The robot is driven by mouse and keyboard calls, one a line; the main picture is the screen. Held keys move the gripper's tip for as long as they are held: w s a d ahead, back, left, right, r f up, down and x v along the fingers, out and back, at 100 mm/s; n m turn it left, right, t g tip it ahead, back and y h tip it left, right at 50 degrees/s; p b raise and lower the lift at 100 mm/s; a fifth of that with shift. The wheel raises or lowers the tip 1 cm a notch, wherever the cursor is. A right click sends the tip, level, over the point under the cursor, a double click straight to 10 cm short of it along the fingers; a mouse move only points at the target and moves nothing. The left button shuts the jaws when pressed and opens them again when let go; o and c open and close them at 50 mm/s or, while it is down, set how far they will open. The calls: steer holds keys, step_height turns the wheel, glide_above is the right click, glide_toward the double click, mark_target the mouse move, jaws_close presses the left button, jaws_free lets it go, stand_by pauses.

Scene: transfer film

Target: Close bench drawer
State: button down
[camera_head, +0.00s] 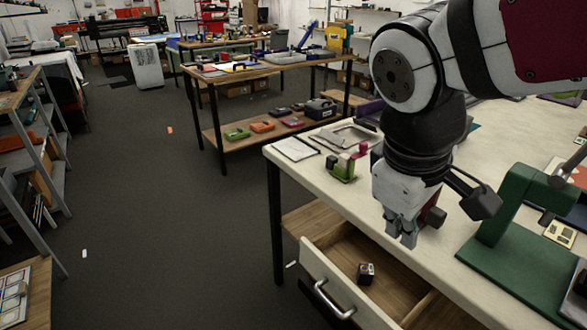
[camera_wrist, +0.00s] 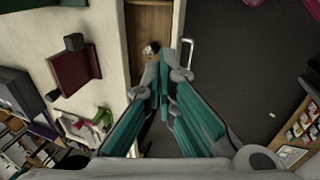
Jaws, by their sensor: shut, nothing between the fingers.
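The bench drawer (camera_head: 322,272) is pulled open from under the near edge of the pale workbench (camera_head: 300,153). Its light front panel carries a curved metal handle (camera_head: 333,301). The wooden inside shows, with a small dark metal block (camera_head: 366,273) lying in it. In the wrist view the drawer's wooden floor (camera_wrist: 150,18) and its handle (camera_wrist: 188,52) show beyond the fingers. My gripper (camera_head: 402,238) is shut and empty, pointing down by the bench edge above the drawer's inner part. It is apart from the handle. Its teal fingers (camera_wrist: 165,68) fill the wrist view's middle.
On the bench are a green and red device (camera_head: 342,165), a notepad (camera_head: 295,148), a grey tray (camera_head: 347,136) and a large green stand (camera_head: 510,230). Open dark floor (camera_head: 180,240) lies left of the drawer. A shelving unit (camera_head: 40,130) stands at far left.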

steer(key=w+a+f+n+t+h+b, duration=0.1)
steer(key=w+a+f+n+h+b, duration=0.1)
steer(key=w+a+f+n+b, duration=0.5)
steer(key=w+a+f+n+t+h+b, duration=0.15)
steer(key=a+f+n, duration=0.35)
steer(key=a+f, duration=0.5)
steer(key=w+a+f+n+t+h+b, duration=0.1)
steer(key=w+a+f+n+h+b, duration=0.15)
steer(key=w+a+f+n, duration=0.55)
steer(key=m+b, duration=0.2)
steer(key=b, duration=0.1)
glide_toward(305, 262)
steer(key=f+x, duration=0.1)
steer(key=x, duration=0.3)
steer(key=shift+w+d+r+y, duration=0.15)
steer(key=shift+w+d+y, duration=0.1)
steer(key=shift+d+y, duration=0.1)
steer(key=shift+d, duration=0.1)
